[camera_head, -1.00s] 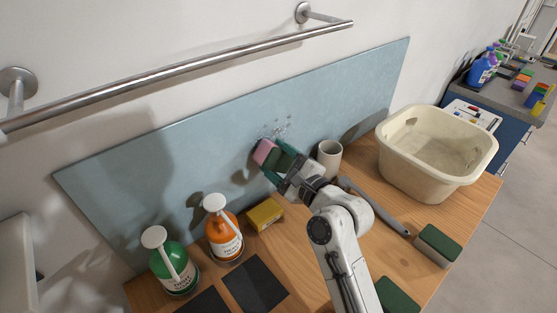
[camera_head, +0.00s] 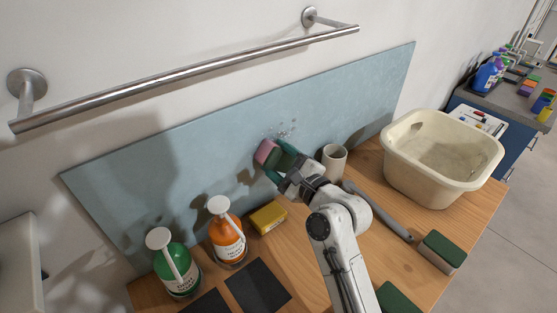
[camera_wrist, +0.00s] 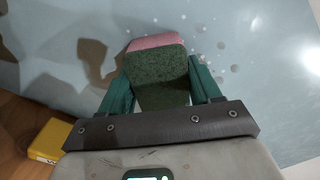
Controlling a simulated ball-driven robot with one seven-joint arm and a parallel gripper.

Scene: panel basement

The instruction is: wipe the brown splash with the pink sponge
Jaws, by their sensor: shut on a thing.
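My gripper (camera_head: 285,167) is shut on the pink sponge (camera_head: 267,152), which has a dark green face turned toward me. In the wrist view the green face (camera_wrist: 160,78) sits between the two fingers, with a pink edge (camera_wrist: 155,42) above. The sponge is at the blue panel (camera_head: 140,160); I cannot tell whether it touches. Grey droplet marks (camera_head: 283,131) lie just above and right of it on the panel. They also show in the wrist view (camera_wrist: 222,45). No clearly brown splash stands out; dark brownish patches left of the sponge look like shadows.
A white mug (camera_head: 334,162) stands just right of my gripper. A yellow box (camera_head: 268,217), an orange bottle (camera_head: 227,240) and a green bottle (camera_head: 176,270) stand to the left. A cream tub (camera_head: 440,190) is at the right. A metal rail (camera_head: 200,78) runs above the panel.

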